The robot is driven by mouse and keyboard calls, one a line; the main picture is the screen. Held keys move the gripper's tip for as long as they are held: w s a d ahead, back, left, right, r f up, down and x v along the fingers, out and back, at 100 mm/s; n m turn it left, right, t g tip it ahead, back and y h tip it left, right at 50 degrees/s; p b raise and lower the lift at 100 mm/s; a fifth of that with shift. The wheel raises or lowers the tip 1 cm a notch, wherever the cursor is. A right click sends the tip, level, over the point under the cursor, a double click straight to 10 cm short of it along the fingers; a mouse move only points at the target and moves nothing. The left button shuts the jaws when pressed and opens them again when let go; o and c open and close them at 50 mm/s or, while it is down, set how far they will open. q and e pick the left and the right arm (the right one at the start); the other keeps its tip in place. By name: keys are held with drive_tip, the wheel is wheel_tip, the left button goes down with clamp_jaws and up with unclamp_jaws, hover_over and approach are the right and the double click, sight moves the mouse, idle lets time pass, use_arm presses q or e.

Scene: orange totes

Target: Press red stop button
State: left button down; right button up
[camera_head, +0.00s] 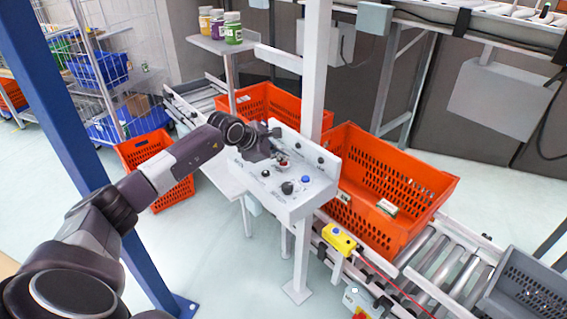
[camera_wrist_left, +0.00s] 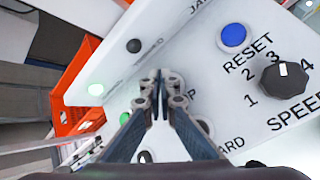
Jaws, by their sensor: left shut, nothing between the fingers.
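The white control panel (camera_head: 312,195) stands on a post. Its red stop button (camera_head: 283,166) shows only as a small red patch beside my left gripper (camera_head: 279,153). In the left wrist view my left gripper (camera_wrist_left: 160,78) is shut, with its fingertips together and empty, pointing at the panel face beside the partly covered "STOP" lettering. The fingers hide most of the button there, and I cannot tell whether they touch it. My right gripper is in neither view.
A blue reset button (camera_wrist_left: 233,38) and a black speed knob (camera_wrist_left: 283,78) sit close by on the panel. An orange tote (camera_head: 400,172) stands on the conveyor behind. A white post (camera_head: 316,70) rises behind the panel.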

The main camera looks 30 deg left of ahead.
sight(282, 163)
use_arm(q)
drive_tip(key=shift+f, duration=0.35)
drive_tip(key=shift+r, duration=0.1)
idle(0.4)
drive_tip(key=shift+r, duration=0.8)
drive_tip(key=shift+r+p, duration=1.45)
drive_tip(key=shift+r, duration=1.1)
